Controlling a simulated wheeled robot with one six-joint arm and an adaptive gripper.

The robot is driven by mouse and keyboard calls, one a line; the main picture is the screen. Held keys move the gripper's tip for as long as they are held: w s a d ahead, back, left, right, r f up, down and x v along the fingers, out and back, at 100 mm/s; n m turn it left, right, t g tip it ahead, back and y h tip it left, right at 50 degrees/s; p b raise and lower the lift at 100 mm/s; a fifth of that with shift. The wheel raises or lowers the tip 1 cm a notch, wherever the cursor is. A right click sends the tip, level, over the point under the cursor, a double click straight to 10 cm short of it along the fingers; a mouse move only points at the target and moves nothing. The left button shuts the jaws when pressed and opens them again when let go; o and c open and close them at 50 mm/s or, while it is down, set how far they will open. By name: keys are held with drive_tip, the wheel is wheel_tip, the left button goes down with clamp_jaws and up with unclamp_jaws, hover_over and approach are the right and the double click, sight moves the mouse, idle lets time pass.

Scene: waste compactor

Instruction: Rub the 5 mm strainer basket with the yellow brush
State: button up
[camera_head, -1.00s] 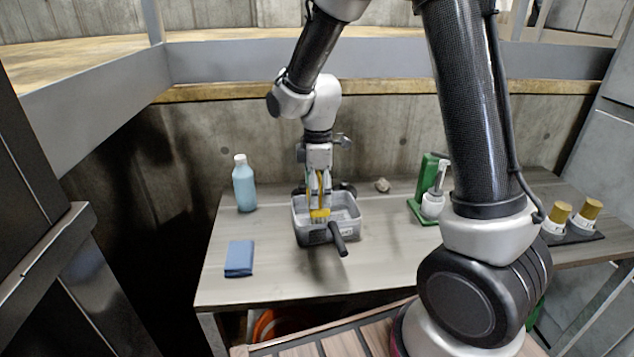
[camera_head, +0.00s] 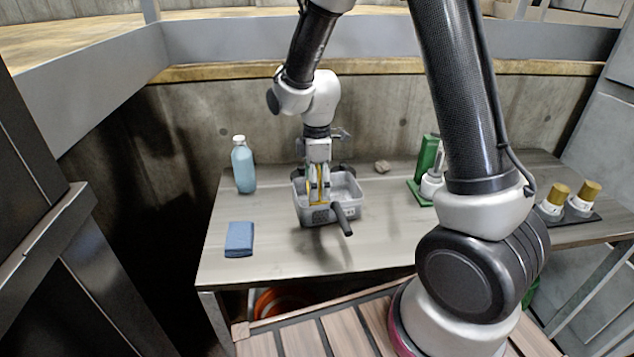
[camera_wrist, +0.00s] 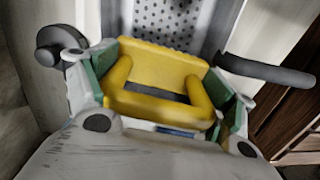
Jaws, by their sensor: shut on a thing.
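The strainer basket (camera_head: 354,208) is a grey box-shaped basket on the table, with perforated walls and a dark handle (camera_head: 342,219) towards the front. The basket's perforated surface (camera_wrist: 166,20) also shows in the wrist view. My gripper (camera_head: 318,198) points down into the basket and is shut on the yellow brush (camera_wrist: 150,70). The brush is a yellow block with a looped grip between the fingers. In the head view only thin yellow parts of it show between the fingers. Whether its underside touches the basket is hidden.
A small stone-like lump (camera_head: 382,167) lies behind. Two gold-capped jars (camera_head: 569,201) stand far right. The table front is clear.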

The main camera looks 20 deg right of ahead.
drive_tip(key=shift+f, duration=0.45)
drive_tip(key=shift+d, duration=0.1)
drive_tip(key=shift+s+d+r, duration=0.1)
drive_tip(key=shift+s+d, duration=0.05)
drive_tip(key=shift+d, duration=0.85)
drive_tip(key=shift+s+d, duration=0.1)
drive_tip(key=shift+d, duration=0.85)
drive_tip(key=shift+a, duration=0.15)
